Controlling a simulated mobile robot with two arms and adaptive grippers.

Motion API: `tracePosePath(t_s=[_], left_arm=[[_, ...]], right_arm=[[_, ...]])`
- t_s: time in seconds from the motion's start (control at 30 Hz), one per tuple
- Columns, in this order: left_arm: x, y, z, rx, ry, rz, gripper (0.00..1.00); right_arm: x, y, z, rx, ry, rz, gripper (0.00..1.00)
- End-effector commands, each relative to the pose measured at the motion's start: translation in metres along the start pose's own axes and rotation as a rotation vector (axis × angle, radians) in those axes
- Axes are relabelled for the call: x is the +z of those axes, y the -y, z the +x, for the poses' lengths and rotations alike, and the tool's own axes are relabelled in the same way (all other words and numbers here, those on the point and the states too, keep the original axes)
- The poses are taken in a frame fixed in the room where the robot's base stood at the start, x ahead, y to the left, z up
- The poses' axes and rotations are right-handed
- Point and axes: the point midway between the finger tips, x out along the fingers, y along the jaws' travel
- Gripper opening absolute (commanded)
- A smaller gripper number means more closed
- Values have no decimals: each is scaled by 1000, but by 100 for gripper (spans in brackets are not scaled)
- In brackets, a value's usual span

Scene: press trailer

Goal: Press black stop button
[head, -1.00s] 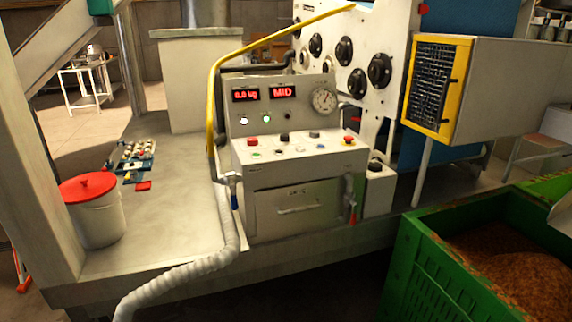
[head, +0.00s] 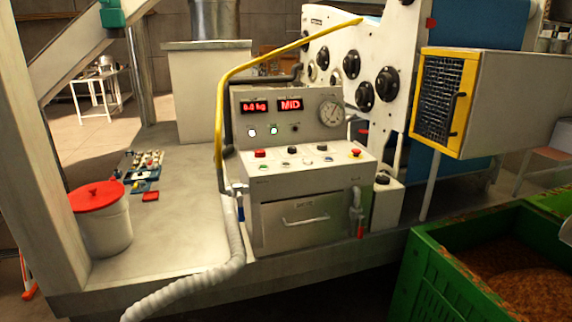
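The control console (head: 300,190) stands on the trailer deck near the middle of the head view. Its sloped top carries several small buttons: a red one (head: 260,153) at the left, a black one (head: 321,146) at the back right, and a red mushroom button (head: 355,152) on a yellow base at the right. Another dark button (head: 382,178) sits on top of a small white box (head: 387,203) right of the console. The labels are too small to read, so I cannot tell which black button is the stop. Neither of my grippers is in view.
Red displays (head: 290,104) and a round gauge (head: 331,113) are on the console's upright face. A grey hose (head: 190,285) runs along the deck. A white bucket (head: 104,225) with a red lid stands left. A green crate (head: 425,270) stands front right; a yellow-framed box (head: 510,105) hangs above it.

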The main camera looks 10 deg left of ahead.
Motion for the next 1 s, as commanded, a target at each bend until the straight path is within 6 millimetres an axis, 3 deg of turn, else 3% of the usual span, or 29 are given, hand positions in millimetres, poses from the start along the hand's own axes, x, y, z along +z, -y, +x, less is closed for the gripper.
tracePosePath(t_s=[0.27, 1.0], left_arm=[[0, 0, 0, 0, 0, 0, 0], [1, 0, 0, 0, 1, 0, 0]], right_arm=[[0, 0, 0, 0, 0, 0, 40], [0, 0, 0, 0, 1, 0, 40]])
